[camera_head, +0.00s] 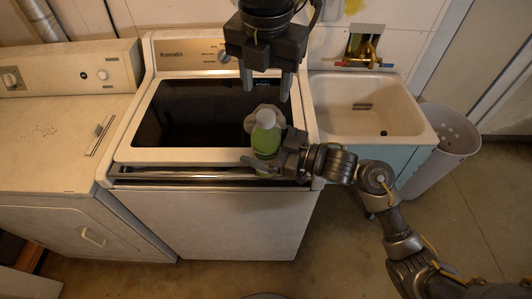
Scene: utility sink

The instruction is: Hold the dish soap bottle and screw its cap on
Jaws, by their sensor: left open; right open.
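The green dish soap bottle (265,141) stands upright at the front edge of the washer's opening. A pale cap-like top (266,118) shows at its upper end; I cannot tell whether this cap is seated or loose. My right gripper (262,163) comes in from the right, low at the bottle. It is open, with its fingers beside the bottle's lower part; whether they touch it is unclear. My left gripper (266,91) hangs from above, open and empty, fingers pointing down, above and behind the bottle.
A greyish rounded thing (252,121) shows behind the bottle, partly hidden. The washer (220,222) has a dark opening (190,112). A dryer (60,130) stands at left, a utility sink (365,105) at right, and a white bin (445,150) beyond it. The dryer top is mostly clear.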

